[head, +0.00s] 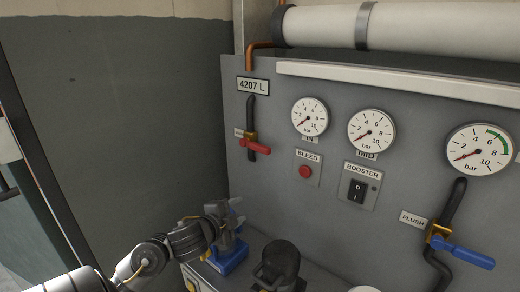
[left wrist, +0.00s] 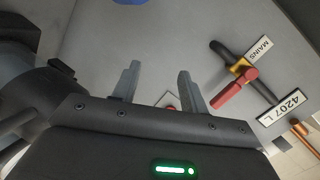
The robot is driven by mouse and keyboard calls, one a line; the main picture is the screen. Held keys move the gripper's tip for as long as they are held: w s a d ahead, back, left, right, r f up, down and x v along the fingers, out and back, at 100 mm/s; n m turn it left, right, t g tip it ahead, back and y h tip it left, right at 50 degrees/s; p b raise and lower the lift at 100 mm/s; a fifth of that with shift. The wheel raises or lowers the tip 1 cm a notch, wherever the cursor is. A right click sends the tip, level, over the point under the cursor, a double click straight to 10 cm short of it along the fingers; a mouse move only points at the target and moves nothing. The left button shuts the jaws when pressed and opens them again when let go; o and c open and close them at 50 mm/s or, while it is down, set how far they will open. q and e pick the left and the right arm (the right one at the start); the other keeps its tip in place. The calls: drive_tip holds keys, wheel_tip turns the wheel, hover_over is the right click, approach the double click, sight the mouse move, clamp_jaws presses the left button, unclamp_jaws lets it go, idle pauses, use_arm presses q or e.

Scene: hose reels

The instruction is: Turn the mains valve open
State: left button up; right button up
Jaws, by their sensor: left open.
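The mains valve has a red lever (head: 256,146) on a brass body, set in a dark vertical pipe at the panel's left. The lever points right, across the pipe. In the left wrist view the red lever (left wrist: 234,90) lies right of the fingers, near the MAINS label (left wrist: 262,48). In the head view that label is mostly hidden. My left gripper (head: 239,213) is open and empty, below the valve and apart from it. Its two fingers (left wrist: 157,84) show spread in the left wrist view. My right gripper is not in view.
The panel also carries a red BLEED button (head: 305,172), a BOOSTER switch (head: 357,190), several gauges and a blue FLUSH lever (head: 463,253). A blue object (head: 231,258) and a dark rounded object (head: 279,264) stand below the panel. The space before the valve is clear.

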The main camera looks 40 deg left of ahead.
sight(258, 150)
use_arm(q)
wheel_tip(258, 150, up, 14)
drive_tip(key=w+a+m+t+h, duration=0.2)
drive_tip(key=w+m+t, duration=0.1)
drive_tip(key=m, duration=0.3)
drive_tip(key=w, duration=0.3)
drive_tip(key=w+p, duration=0.1)
drive_tip(key=w, duration=0.3)
drive_tip(key=w+p, duration=0.1)
drive_tip(key=w, duration=0.2)
drive_tip(key=shift+w+a+r, duration=0.1)
drive_tip(key=shift+w+a, duration=0.15)
drive_tip(key=shift+w, duration=0.1)
clamp_jaws()
